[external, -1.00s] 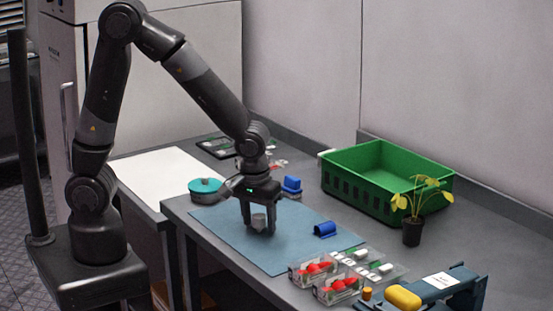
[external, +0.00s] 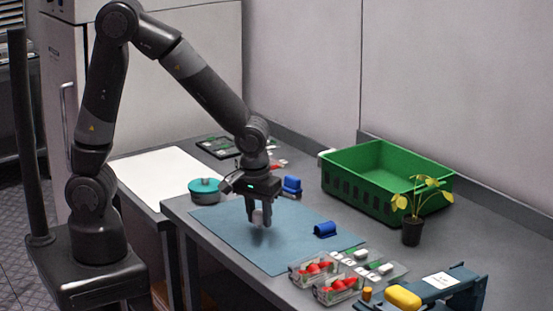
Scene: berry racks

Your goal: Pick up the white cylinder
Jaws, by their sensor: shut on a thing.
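The white cylinder (external: 258,217) shows as a small greyish-white shape between the fingers of my gripper (external: 260,220). My gripper points straight down over the blue mat (external: 225,228) and is shut on the cylinder. The fingers hide part of the cylinder. I cannot tell whether its bottom touches the mat.
Clear boxes with red berries (external: 313,268) stand in front. A green crate (external: 345,187) and a potted plant (external: 411,232) stand at the right. A teal round container (external: 205,194) is left of the gripper.

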